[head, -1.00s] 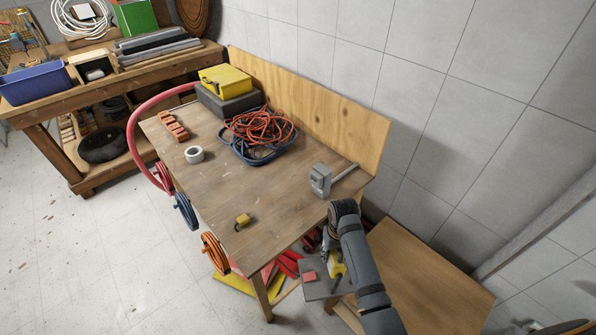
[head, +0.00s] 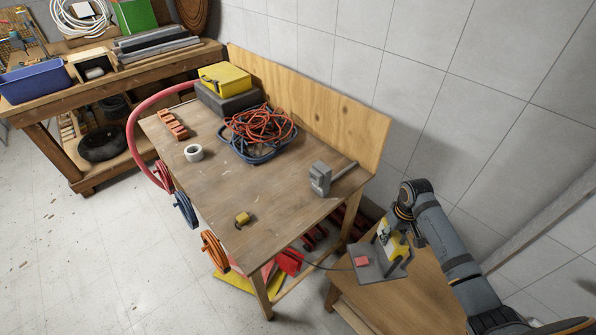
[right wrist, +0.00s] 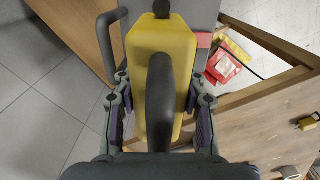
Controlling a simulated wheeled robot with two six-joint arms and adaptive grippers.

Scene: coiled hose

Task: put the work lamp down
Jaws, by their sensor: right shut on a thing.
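The work lamp has a yellow body (head: 396,247) and a grey plate (head: 369,268) with a small red patch. My right gripper (head: 388,228) is shut on it, and it hangs over the low wooden table (head: 415,300) at the right. I cannot tell from the head view whether the lamp touches that table. In the right wrist view the yellow body (right wrist: 180,60) lies between the two fingers (right wrist: 160,115), with a dark handle across it. A thin dark cable runs left from the lamp. My left gripper is not in view.
The larger workbench (head: 205,185) holds a coiled orange cable (head: 258,130), a yellow case (head: 225,78), a tape roll (head: 194,153), a grey mallet (head: 320,178) and a yellow padlock (head: 242,218). Red and yellow items lie beneath it. Much of the low table is bare.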

